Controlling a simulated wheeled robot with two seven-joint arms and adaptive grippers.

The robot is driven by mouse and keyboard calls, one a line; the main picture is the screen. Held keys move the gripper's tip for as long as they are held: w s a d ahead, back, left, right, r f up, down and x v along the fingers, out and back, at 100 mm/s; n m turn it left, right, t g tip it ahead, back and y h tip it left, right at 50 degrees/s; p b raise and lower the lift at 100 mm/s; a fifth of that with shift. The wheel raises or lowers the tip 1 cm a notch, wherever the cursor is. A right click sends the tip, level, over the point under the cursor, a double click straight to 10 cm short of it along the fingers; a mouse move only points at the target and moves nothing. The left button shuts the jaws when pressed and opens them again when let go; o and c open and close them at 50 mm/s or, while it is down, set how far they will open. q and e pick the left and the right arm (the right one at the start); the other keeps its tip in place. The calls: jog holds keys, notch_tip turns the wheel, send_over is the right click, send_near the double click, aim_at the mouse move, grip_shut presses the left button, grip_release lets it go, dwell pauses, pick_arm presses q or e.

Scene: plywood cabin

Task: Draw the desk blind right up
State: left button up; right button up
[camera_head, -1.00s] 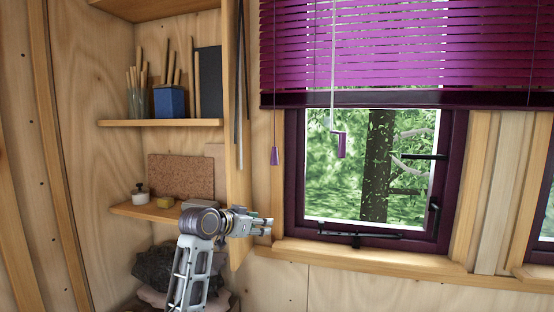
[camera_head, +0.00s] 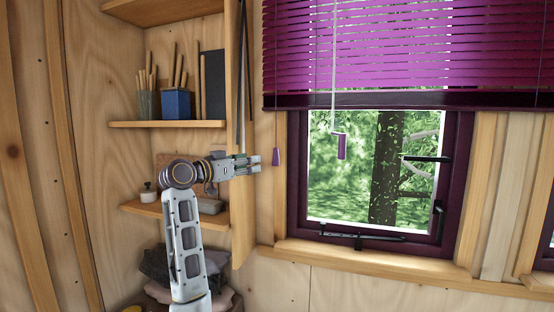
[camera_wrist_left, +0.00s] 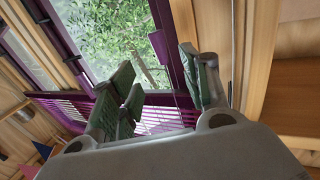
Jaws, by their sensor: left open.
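The purple slatted blind (camera_head: 400,50) hangs over the upper part of the window, its dark bottom rail (camera_head: 400,99) above the open view. A purple cord pull (camera_head: 276,155) hangs left of the window frame; a purple-handled wand (camera_head: 341,147) hangs in front of the glass. My left gripper (camera_head: 254,164) is open, just left of the cord pull at about its height, apart from it in the picture. In the left wrist view, the fingers (camera_wrist_left: 160,76) are spread, with the cord pull (camera_wrist_left: 158,46) beyond them and the blind (camera_wrist_left: 165,113) behind. My right gripper is not in view.
A wooden shelf unit (camera_head: 165,124) with a blue pencil pot (camera_head: 173,103) stands left, its upright post close behind my left gripper. The window sill (camera_head: 370,260) and black latch handle (camera_head: 438,217) lie right. The space before the window is free.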

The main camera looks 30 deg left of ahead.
aim_at(274, 157)
pick_arm(q)
jog(key=w+p, duration=0.1)
jog(key=w, duration=0.2)
jog(key=w+d+p, duration=0.1)
jog(key=w, duration=0.3)
jog(key=w+d+p, duration=0.1)
jog(key=w+p, duration=0.1)
jog(key=w, duration=0.2)
jog(key=shift+w, duration=0.95)
jog(key=shift+w+d+p, duration=0.15)
jog(key=shift+w+p, duration=0.2)
jog(key=shift+w, duration=0.05)
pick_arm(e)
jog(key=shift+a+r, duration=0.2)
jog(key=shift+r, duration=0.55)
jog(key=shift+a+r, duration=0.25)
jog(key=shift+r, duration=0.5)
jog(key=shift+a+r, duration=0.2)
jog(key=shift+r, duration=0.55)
pick_arm(q)
grip_shut()
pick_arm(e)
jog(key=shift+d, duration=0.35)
